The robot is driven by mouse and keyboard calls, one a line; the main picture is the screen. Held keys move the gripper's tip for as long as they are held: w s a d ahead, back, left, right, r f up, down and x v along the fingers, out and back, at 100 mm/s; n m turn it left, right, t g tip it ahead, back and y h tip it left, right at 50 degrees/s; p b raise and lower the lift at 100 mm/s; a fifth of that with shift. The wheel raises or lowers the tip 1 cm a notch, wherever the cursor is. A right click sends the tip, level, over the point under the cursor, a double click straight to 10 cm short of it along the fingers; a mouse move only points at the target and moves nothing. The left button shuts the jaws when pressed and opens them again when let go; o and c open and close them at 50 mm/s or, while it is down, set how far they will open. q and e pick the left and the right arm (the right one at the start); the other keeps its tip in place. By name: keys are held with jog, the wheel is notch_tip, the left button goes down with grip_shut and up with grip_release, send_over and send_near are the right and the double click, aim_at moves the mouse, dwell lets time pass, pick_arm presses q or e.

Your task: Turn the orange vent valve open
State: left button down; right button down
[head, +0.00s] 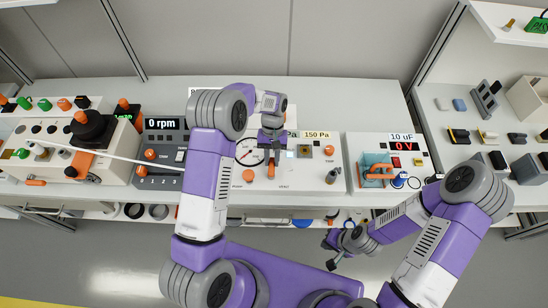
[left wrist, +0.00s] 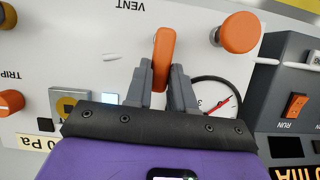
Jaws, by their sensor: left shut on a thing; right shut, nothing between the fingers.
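The orange vent valve (left wrist: 163,50) is a short bar handle on a white panel, below the inverted VENT label in the left wrist view. In the head view a small part of the valve (head: 271,170) shows just beyond my gripper. My left gripper (left wrist: 162,82) has its two grey fingers on either side of the orange handle and is shut on it. In the head view my left gripper (head: 272,150) points at the panel, and my arm hides part of it. My right gripper (head: 332,264) is shut and empty, low in front of the bench.
A pressure gauge (left wrist: 214,92) and an orange round knob (left wrist: 240,32) sit close beside the valve. A TRIP knob (left wrist: 10,103) is on the other side. The head view shows an rpm unit (head: 163,140) left of the panel and a 10 uF box (head: 400,140) to its right.

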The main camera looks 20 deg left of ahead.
pick_arm(q)
jog(key=shift+a+n, duration=0.15)
jog(key=shift+n, duration=0.15)
dwell(0.4)
jog(key=c, duration=1)
grip_release()
jog(key=shift+o, duration=0.2)
jog(key=p+v, duration=0.1)
jog(key=v, duration=0.6)
jog(key=shift+r, duration=0.3)
jog(key=shift+f, duration=0.1)
